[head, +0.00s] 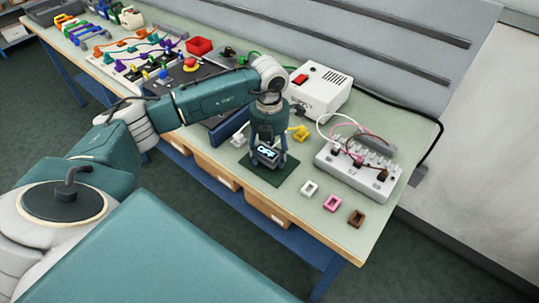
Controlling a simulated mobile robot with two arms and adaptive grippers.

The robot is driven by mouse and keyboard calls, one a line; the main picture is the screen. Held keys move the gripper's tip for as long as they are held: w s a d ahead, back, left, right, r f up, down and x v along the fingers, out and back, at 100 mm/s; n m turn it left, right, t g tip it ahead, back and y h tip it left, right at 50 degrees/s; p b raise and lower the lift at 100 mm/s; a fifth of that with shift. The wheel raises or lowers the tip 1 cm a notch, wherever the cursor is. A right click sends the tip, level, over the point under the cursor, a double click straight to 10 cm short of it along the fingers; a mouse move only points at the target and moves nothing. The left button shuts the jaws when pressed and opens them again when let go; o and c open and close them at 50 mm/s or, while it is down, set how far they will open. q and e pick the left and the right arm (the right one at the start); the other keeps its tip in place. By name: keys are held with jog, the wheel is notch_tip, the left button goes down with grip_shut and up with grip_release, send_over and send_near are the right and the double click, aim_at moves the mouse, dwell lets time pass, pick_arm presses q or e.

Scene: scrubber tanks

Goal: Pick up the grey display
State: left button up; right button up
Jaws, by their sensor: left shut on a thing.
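The grey display (267,154) is a small block with a lit screen reading "OFF". It is over a dark green mat (268,178) near the front edge of the bench. My left gripper (268,147) points down and is shut on the display, with a finger on each side of it. I cannot tell whether the display touches the mat. My right gripper is not in view.
A white box with a red switch (318,91) stands behind. A grey terminal block with cables (357,172) is to the right. White (309,188), pink (332,203) and brown (356,218) pieces lie near the front edge. Coloured connectors fill the bench's far left.

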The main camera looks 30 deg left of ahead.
pick_arm(q)
jog(key=shift+r, duration=0.15)
notch_tip(320, 180, up, 12)
jog(key=b, duration=0.3)
notch_tip(320, 180, up, 7)
send_over(270, 152)
jog(key=shift+s+r+p, duration=0.15)
jog(key=shift+r+p, duration=0.25)
jog(key=shift+p, duration=0.15)
jog(key=w+a+p, duration=0.4)
jog(key=a, duration=0.4)
jog(key=w+a+p, duration=0.3)
jog(key=a+p, duration=0.1)
jog(key=a, duration=0.5)
jog(key=shift+w+a+p, duration=0.25)
jog(key=shift+w+p, duration=0.1)
